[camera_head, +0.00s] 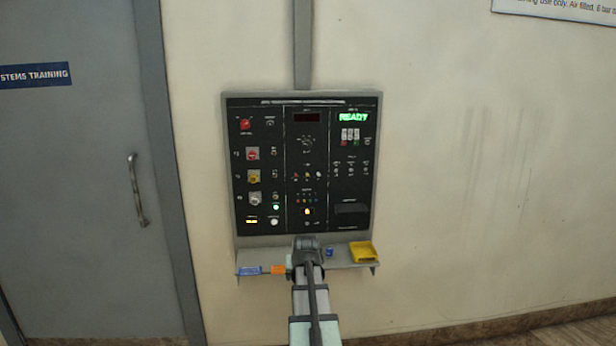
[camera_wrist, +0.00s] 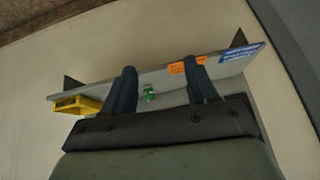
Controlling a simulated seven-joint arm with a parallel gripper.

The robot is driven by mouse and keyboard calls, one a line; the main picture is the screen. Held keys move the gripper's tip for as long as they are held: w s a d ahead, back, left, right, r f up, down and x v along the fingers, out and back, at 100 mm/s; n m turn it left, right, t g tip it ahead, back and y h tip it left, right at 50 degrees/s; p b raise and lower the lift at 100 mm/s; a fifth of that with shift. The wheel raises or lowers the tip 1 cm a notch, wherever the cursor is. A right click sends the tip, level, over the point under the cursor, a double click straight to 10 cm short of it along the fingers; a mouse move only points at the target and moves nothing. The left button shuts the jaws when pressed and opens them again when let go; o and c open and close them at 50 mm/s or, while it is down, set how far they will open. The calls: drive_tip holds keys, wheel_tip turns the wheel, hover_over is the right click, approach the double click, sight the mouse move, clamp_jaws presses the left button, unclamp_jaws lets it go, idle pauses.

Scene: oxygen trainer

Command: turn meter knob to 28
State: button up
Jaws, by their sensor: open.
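A black control panel (camera_head: 325,215) hangs on the wall in the head view. A small round knob with marks around it (camera_head: 307,143) sits in its middle column, below a dark red display (camera_head: 306,117); I take this as the meter knob, but its setting is too small to read. My gripper (camera_head: 307,240) is well below the knob, in front of the panel's lower edge and the shelf. In the wrist view my gripper (camera_wrist: 162,76) shows two dark fingers spread apart, with nothing held between them. The knob is not in the wrist view.
A narrow shelf (camera_head: 345,256) under the panel holds a yellow tray (camera_head: 363,251), a small blue item (camera_head: 329,252), an orange item (camera_head: 278,270) and a blue label (camera_head: 249,271). A green item (camera_wrist: 149,92) shows between my fingers. A grey door (camera_head: 80,200) stands left.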

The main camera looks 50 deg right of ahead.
sight(308, 146)
drive_tip(key=w+d+r+t+h, duration=0.2)
drive_tip(key=d+r+t+h, duration=0.15)
drive_tip(key=r, duration=0.85)
drive_tip(key=w+d+r+t+h, duration=0.15)
drive_tip(key=d+r, duration=0.35)
drive_tip(key=r, duration=0.7)
drive_tip(key=w+d+r+t+h, duration=0.25)
drive_tip(key=d+r+h, duration=0.2)
drive_tip(key=r, duration=0.75)
drive_tip(key=shift+n+y, duration=0.3)
drive_tip(key=shift+y, duration=0.15)
drive_tip(key=x, duration=1.3)
drive_tip(key=shift+s+d+f, duration=0.1)
drive_tip(key=shift+s+d, duration=0.1)
drive_tip(key=shift+d, duration=0.25)
drive_tip(key=c, duration=1.1)
